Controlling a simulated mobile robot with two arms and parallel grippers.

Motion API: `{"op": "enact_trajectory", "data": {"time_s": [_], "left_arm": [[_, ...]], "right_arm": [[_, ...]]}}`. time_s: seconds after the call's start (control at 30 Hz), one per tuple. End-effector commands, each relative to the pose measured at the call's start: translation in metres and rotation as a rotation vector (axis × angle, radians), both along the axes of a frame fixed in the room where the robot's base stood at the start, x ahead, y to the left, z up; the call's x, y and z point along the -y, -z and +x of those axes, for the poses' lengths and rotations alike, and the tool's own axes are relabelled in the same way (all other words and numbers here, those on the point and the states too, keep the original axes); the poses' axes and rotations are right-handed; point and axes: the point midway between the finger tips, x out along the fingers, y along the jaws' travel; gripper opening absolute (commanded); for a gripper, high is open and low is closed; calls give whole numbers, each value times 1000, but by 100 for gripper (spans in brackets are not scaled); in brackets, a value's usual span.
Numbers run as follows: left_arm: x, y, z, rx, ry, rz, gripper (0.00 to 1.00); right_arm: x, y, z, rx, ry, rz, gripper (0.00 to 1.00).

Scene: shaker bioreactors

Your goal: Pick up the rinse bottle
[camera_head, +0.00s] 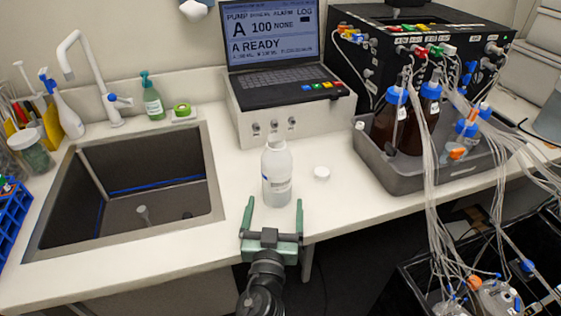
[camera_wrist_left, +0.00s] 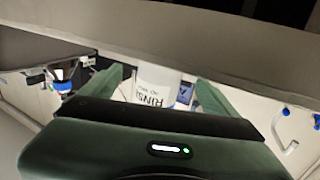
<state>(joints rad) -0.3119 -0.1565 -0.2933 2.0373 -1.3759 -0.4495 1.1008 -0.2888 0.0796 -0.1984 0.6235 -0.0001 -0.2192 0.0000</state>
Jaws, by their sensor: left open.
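The rinse bottle (camera_head: 276,172) is a white, translucent bottle standing upright on the white counter, just right of the sink. In the left wrist view it (camera_wrist_left: 157,84) shows a label reading "RINSE" and appears between the fingers. My left gripper (camera_head: 272,207) is open and empty at the counter's front edge, its two green fingers pointing toward the bottle, one to each side of its near side. I cannot tell whether either finger touches it. In the left wrist view the gripper (camera_wrist_left: 160,88) shows both fingers apart. My right gripper is not in view.
The sink (camera_head: 140,190) is to the left. A laptop on a white box (camera_head: 275,125) stands behind. A grey tray (camera_head: 395,180) with brown bottles and tubing is at the right. The counter right of the bottle is mostly clear.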

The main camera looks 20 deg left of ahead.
Motion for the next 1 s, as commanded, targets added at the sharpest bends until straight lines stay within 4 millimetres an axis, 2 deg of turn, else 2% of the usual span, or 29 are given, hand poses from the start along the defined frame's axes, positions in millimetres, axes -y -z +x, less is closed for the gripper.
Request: {"op": "enact_trajectory", "data": {"time_s": [0.17, 0.4, 0.47, 0.63, 0.87, 0.9, 1.0], "left_arm": [[-4, -3, 18, 1, 0, 2, 90], [-11, -10, 49, 1, -1, 5, 90], [-13, -11, 58, 0, 0, 3, 90], [-17, -5, 74, 0, -1, 2, 90], [-17, -4, 75, 0, -1, 0, 90], [-17, -4, 75, 0, -1, 0, 84], [-17, -4, 75, 0, -1, 0, 57]], "right_arm": [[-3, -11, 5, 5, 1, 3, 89], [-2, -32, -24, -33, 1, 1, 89], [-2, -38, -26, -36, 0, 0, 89], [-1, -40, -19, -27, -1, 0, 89], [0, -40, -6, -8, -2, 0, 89], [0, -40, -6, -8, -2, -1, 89], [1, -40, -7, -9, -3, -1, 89]]}}
